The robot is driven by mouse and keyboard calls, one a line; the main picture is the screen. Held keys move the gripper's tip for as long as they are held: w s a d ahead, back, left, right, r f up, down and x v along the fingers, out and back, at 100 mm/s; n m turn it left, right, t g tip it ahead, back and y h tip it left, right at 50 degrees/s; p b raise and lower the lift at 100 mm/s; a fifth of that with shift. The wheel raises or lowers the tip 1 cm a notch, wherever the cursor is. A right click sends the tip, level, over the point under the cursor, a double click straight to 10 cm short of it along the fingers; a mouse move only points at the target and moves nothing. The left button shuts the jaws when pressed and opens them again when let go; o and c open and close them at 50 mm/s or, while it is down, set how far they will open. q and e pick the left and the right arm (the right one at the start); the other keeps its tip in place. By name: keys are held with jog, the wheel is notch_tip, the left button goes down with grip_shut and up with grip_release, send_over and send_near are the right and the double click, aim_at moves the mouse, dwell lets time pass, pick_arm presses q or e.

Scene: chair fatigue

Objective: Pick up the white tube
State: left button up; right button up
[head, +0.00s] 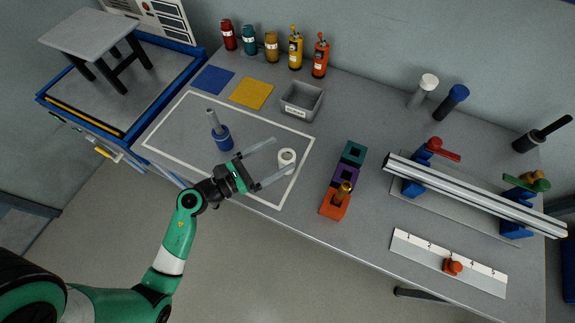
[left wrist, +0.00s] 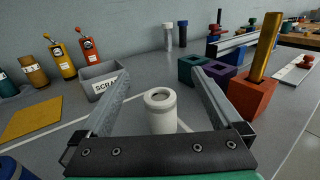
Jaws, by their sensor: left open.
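The white tube (head: 287,159) stands upright on the grey table, inside the white outlined rectangle near its right side. My left gripper (head: 275,160) is open, with its two long fingers reaching toward the tube. In the left wrist view the white tube (left wrist: 160,110) stands between the two open fingers of the left gripper (left wrist: 158,85), with a gap on each side. Its lower part is hidden behind the gripper's dark palm bar. My right gripper is not in view.
A blue cylinder with a grey rod (head: 221,136) stands left of the gripper. Teal, purple and orange blocks (head: 345,177) stand to the right, the orange one holding a golden post. A grey scrap bin (head: 302,100) sits behind. Table between the tube and the bin is clear.

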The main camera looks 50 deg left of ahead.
aim_at(280, 165)
pick_arm(q)
jog(key=f+b, duration=0.3)
jog(key=f, duration=0.2)
jog(key=f+b, duration=0.2)
jog(key=f, duration=0.1)
jog(key=shift+s+a+f+b, duration=0.15)
jog(key=shift+a+f+b, duration=0.1)
jog(key=shift+b, duration=0.1)
jog(key=shift+w+r, duration=0.2)
jog(key=shift+w, duration=0.35)
jog(key=shift+w+d+r, duration=0.1)
jog(key=shift+w+d, duration=0.05)
jog(key=shift+w, duration=0.4)
jog(key=w, duration=0.5)
jog(key=shift+w+d+b, duration=0.2)
jog(key=shift+d+b, duration=0.1)
jog(key=shift+d, duration=0.1)
jog(key=shift+s, duration=0.1)
jog(key=shift+r, duration=0.1)
jog(key=c, duration=1.5)
